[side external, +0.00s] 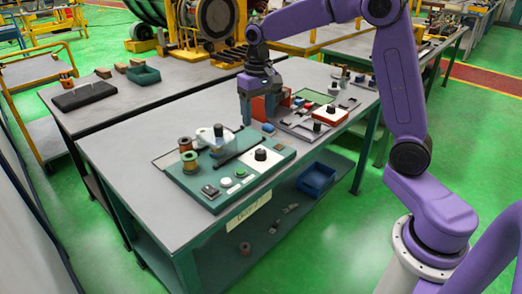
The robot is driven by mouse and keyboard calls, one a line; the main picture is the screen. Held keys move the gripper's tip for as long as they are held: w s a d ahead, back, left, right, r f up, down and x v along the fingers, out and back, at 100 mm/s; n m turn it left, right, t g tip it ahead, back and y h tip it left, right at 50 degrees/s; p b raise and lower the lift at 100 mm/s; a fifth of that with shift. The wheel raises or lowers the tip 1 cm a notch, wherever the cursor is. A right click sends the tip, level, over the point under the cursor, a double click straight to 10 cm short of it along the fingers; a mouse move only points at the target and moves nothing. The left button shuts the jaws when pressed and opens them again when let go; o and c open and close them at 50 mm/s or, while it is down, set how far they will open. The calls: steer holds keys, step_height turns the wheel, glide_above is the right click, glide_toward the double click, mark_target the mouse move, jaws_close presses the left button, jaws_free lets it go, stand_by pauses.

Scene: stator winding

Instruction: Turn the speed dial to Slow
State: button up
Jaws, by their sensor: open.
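A black round knob (261,154) on a white base stands at the right end of the green control panel (215,206) on the near bench. A second dark knob (331,108) tops a red and white box farther right. I cannot tell which is the speed dial; no dial markings are readable.
Copper wire spools (187,150) and a clear-covered device (214,137) stand at the panel's left. A green button (240,171), a white button (225,182) and a black switch (209,191) line its front. A grey tray (300,125) with small parts lies beyond. The bench's left front is clear.

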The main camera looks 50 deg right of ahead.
mark_target(261, 151)
steer(key=w+d+m, duration=0.3)
steer(key=w+d, duration=0.2)
steer(key=d, duration=0.1)
steer(key=f, duration=1.8)
steer(key=shift+d, duration=0.2)
steer(key=c, duration=1.1)
